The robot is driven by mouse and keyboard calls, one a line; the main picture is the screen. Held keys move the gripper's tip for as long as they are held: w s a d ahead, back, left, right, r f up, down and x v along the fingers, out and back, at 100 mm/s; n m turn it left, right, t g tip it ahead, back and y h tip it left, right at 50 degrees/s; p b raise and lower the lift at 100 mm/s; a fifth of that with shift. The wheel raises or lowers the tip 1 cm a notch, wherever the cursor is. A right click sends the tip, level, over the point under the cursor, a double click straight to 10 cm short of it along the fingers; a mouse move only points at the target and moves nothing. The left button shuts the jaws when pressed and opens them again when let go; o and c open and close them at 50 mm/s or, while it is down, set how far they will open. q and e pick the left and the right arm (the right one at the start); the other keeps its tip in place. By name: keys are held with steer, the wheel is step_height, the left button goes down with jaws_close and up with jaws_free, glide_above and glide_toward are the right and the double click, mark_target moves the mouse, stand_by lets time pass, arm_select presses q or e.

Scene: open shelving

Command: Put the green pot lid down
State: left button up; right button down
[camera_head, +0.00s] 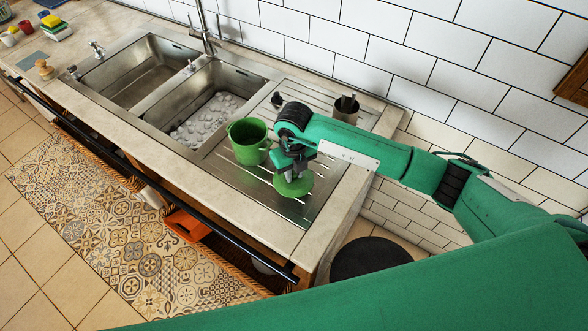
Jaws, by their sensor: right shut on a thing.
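The green pot lid (293,187) is at the front right of the steel drainboard, under my right gripper (291,170). My right gripper points down and is shut on the lid at its top. I cannot tell whether the lid touches the drainboard or hangs just above it. A green pot (248,143) stands upright and open on the drainboard, just left of the lid and apart from it. My left gripper is not in view.
The drainboard (304,214) is bare in front of the lid. A steel utensil cup (346,108) stands behind my right arm. Two sink basins lie to the left; the nearer one (216,100) holds whitish pieces. The counter's right edge (338,212) is close to the lid.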

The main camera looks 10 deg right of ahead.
mark_target(294, 173)
steer(key=shift+f, duration=0.2)
steer(key=c, duration=1.3)
jaws_free()
steer(key=shift+r, duration=0.1)
steer(key=shift+r, duration=0.25)
steer(key=shift+w+r, duration=0.1)
steer(key=shift+r, duration=0.25)
steer(key=shift+r+b, duration=1.35)
steer(key=shift+r, duration=4.2)
